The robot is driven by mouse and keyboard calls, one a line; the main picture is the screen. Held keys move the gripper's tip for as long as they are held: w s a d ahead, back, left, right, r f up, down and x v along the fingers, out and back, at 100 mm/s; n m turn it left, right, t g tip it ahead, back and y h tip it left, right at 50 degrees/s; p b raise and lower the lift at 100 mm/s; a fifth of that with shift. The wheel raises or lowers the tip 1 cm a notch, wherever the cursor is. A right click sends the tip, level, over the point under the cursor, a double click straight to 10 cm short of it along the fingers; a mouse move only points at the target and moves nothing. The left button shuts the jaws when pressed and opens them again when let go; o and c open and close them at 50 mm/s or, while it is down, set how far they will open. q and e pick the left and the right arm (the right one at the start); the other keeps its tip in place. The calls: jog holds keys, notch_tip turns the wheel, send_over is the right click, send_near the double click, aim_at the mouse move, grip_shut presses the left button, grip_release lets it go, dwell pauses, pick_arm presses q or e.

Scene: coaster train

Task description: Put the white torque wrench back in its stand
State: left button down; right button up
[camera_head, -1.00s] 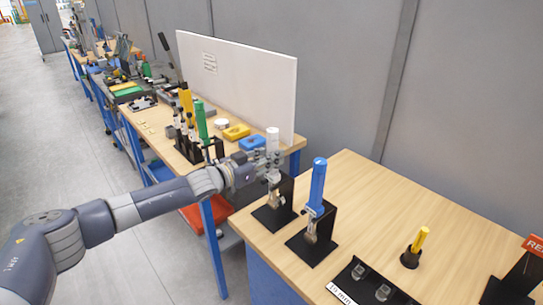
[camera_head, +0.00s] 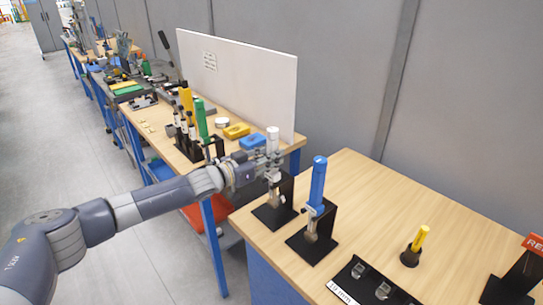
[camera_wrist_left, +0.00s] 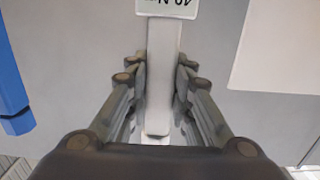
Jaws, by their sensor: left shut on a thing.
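The white torque wrench (camera_head: 272,137) is upright at the left end of the near table, its metal head low in front of its black stand (camera_head: 287,187). My left gripper (camera_head: 270,160) is shut on the white handle. In the left wrist view the white wrench (camera_wrist_left: 160,80) runs between the two fingers (camera_wrist_left: 160,95), with a label at the top. I cannot tell whether the wrench is fully seated in the stand. My right gripper is not in view.
A blue torque wrench (camera_head: 318,184) stands in its own black stand close to the right. A yellow-handled tool (camera_head: 420,238) in a black holder and a black socket tray (camera_head: 372,285) are further right. Another bench (camera_head: 160,125) with tools lies behind my arm.

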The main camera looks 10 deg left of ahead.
pick_arm(q)
jog(key=shift+f+b, duration=0.4)
jog(key=shift+f, duration=0.15)
dwell(0.6)
